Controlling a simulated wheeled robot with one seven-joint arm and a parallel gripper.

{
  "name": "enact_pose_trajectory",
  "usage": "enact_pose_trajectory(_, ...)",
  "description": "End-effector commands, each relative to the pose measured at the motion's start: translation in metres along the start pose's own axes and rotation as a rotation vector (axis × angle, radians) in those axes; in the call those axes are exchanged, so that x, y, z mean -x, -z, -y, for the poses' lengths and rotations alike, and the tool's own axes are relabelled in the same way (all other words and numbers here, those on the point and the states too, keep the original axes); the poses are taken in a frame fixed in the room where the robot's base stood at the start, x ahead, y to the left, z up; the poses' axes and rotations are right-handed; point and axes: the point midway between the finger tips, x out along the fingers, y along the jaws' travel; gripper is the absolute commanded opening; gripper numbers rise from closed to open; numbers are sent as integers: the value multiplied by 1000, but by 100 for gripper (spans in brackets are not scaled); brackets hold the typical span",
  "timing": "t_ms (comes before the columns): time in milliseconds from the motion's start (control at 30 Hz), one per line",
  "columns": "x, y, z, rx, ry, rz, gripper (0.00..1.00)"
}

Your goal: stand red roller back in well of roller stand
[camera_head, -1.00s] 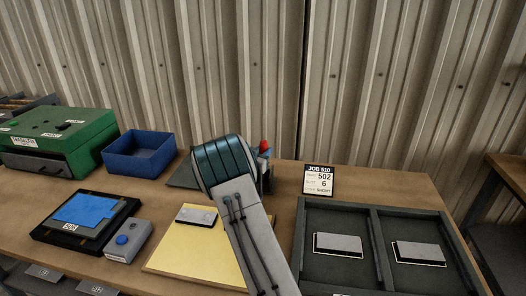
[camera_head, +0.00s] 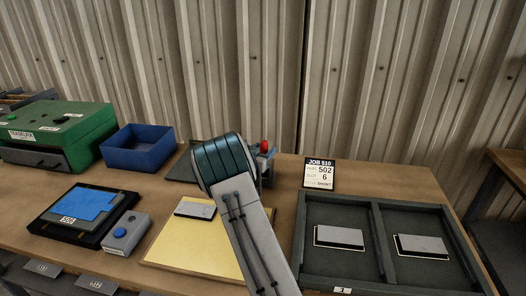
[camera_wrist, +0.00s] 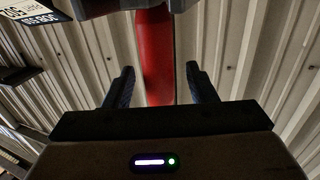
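The red roller (camera_head: 264,145) shows as a small red tip just right of my arm in the head view. In the wrist view the red roller (camera_wrist: 155,60) is long and runs between my two fingers, with a visible gap on the right side. My gripper (camera_wrist: 159,78) looks open around or just short of it. A grey block, seemingly the roller stand (camera_wrist: 110,6), crosses the roller's far end. In the head view a grey-blue part of the stand (camera_head: 266,158) shows below the red tip. My arm hides the rest, including the well.
A job card (camera_head: 319,173) stands right of the stand. A divided dark tray (camera_head: 375,230) with two plates is at right front. A yellow mat (camera_head: 190,245), a button box (camera_head: 125,233), a blue bin (camera_head: 140,150) and a green box (camera_head: 60,130) lie left. A corrugated wall rises behind.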

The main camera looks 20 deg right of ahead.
Motion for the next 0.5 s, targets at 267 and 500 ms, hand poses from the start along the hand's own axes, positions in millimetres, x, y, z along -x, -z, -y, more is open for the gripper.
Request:
enact_pose_trajectory(267,12,-2,1,0,1,3,51)
enact_pose_trajectory(500,63,-3,1,0,4,2,51)
